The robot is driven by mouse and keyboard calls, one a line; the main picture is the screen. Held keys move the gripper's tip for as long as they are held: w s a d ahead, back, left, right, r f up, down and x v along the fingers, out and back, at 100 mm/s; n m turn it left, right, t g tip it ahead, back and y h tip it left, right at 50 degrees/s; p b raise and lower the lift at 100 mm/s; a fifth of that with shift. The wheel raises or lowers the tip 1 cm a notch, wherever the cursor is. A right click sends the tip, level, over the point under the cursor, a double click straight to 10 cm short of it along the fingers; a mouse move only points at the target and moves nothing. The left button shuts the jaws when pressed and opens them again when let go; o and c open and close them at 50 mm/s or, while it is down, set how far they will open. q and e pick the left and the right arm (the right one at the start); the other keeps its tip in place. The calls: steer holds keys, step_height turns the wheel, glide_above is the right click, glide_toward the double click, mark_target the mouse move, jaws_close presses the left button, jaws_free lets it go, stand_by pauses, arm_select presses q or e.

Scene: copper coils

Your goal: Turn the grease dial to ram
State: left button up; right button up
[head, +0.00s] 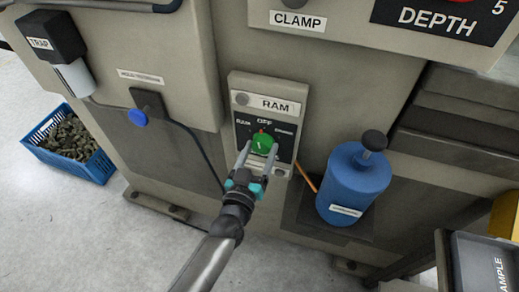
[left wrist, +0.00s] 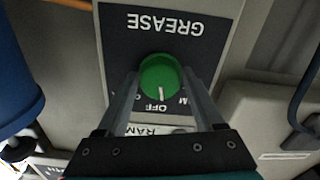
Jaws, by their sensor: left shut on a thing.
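The grease dial is a round green knob (head: 263,142) on a dark plate below a RAM label (head: 275,105). In the left wrist view the knob (left wrist: 160,75) shows upside down, with GREASE lettering beyond it. Its white pointer line points to about OFF; a partly covered label ending in M is to one side. My left gripper (head: 260,152) has one finger on each side of the knob and is shut on it. The fingers also show in the left wrist view (left wrist: 160,82). My right gripper is not in view.
A blue canister (head: 353,188) with a black cap stands right of the panel. A black cable runs left of it from a box with a blue button (head: 137,118). A blue crate of scrap (head: 94,166) is on the floor at left; a grey tray (head: 457,262) is at lower right.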

arm_select(q)
steer(key=n, duration=0.9)
steer(key=shift+s+d, duration=0.1)
steer(key=shift+n, duration=0.4)
steer(key=o, duration=1.4)
steer(key=shift+c, duration=0.2)
steer(key=shift+r, duration=0.1)
steer(key=p+v, duration=0.2)
steer(key=v, duration=1.3)
